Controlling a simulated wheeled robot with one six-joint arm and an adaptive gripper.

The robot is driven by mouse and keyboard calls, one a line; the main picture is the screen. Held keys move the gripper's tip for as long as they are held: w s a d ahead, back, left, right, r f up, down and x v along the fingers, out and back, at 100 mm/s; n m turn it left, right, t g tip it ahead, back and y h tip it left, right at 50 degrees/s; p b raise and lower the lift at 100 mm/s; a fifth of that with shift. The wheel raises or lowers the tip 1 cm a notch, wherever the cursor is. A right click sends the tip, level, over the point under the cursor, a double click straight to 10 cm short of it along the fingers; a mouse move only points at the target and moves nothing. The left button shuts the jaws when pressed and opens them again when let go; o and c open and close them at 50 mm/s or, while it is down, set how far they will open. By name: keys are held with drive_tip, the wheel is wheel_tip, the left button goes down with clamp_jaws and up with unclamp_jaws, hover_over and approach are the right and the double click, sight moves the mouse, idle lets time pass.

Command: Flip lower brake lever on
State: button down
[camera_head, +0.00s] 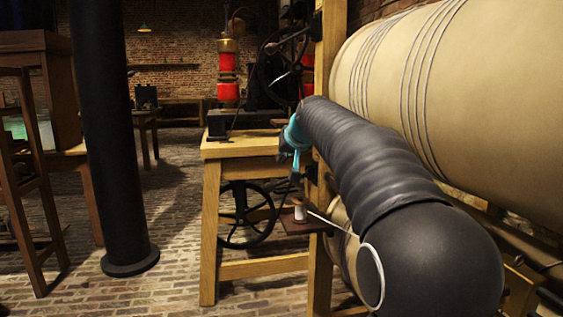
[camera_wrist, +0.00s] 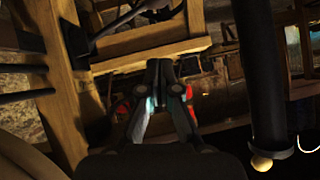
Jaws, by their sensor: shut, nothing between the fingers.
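My gripper (camera_head: 295,160) shows in the head view at the far end of my dark arm, beside the wooden post and above a small bracket. In the wrist view my gripper (camera_wrist: 163,78) is shut, its dark fingertips together, and I see nothing between them. No part is clearly recognisable as the lower brake lever. A small bracket (camera_head: 302,226) with a pale spool-like piece (camera_head: 300,209) sits low beside the wooden post, just below my gripper and apart from it. My arm hides part of the machine behind it.
A large cream cylinder (camera_head: 500,90) with cords around it fills the right. A wooden bench (camera_head: 240,150) with a dark wheel (camera_head: 247,214) below stands left of the post. A black column (camera_head: 110,120) rises farther left. Brick floor (camera_head: 175,240) between them is clear.

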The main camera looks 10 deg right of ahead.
drive_tip(key=w+a+f, duration=0.1)
drive_tip(key=w+f, duration=0.5)
drive_tip(key=f, duration=0.2)
drive_tip(key=shift+w+a+f+b, duration=0.15)
drive_tip(key=shift+w+a+b, duration=0.2)
drive_tip(key=shift+w+b, duration=0.05)
